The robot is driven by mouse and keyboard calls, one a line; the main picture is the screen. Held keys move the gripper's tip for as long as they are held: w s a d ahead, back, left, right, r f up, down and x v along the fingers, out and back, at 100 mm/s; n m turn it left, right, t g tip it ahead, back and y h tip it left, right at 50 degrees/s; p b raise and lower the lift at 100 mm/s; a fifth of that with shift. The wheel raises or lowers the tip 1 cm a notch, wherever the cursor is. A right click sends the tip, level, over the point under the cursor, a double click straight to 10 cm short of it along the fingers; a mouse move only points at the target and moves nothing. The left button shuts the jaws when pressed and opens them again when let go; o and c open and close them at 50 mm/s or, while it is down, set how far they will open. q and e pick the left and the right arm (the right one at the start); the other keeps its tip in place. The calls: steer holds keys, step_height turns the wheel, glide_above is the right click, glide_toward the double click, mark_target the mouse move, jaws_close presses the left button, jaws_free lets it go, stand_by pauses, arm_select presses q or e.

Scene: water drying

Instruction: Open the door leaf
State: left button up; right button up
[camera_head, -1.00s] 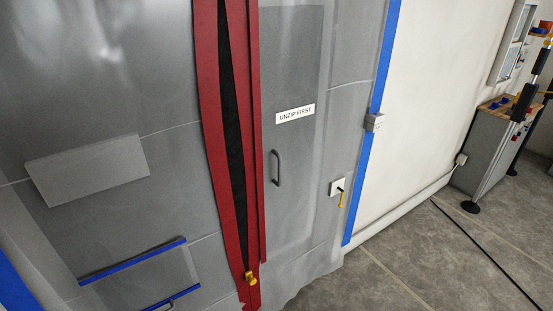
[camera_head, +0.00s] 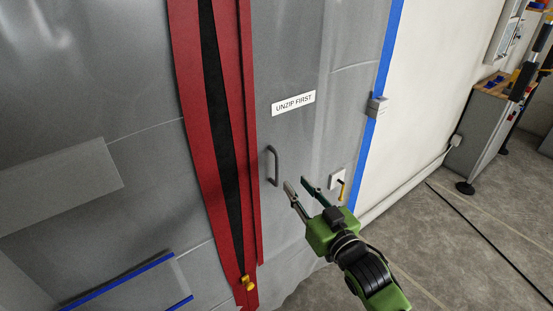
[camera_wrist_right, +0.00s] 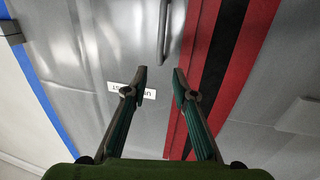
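The door leaf (camera_head: 300,130) is a grey sheet panel with an "UNZIP FIRST" label (camera_head: 294,103). Its dark handle (camera_head: 272,166) is a vertical bar right of the red zipper strip. My right gripper (camera_head: 296,184) is open and empty, just right of the handle and apart from it in the head view. In the right wrist view the handle (camera_wrist_right: 164,32) lies beyond the fingertips (camera_wrist_right: 160,75), near the top edge and between the two fingers' lines. The label is partly hidden behind a finger there. My left gripper is in neither view.
A red-edged zipper (camera_head: 222,130) is parted over a black gap, with its yellow pull (camera_head: 247,283) near the bottom. A white plate with a yellow hook (camera_head: 340,185) is right of my gripper. A grey workbench (camera_head: 485,125) stands far right. Floor at lower right is mostly clear.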

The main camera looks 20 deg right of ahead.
mark_target(278, 162)
steer(key=w, duration=0.3)
steer(key=w+a+p, duration=0.1)
steer(key=w, duration=0.3)
steer(key=w+p, duration=0.1)
steer(key=w, duration=0.2)
steer(key=shift+w+a, duration=0.35)
steer(key=shift+w, duration=0.05)
steer(key=shift+w+a, duration=0.15)
steer(key=shift+w, duration=0.55)
jaws_close()
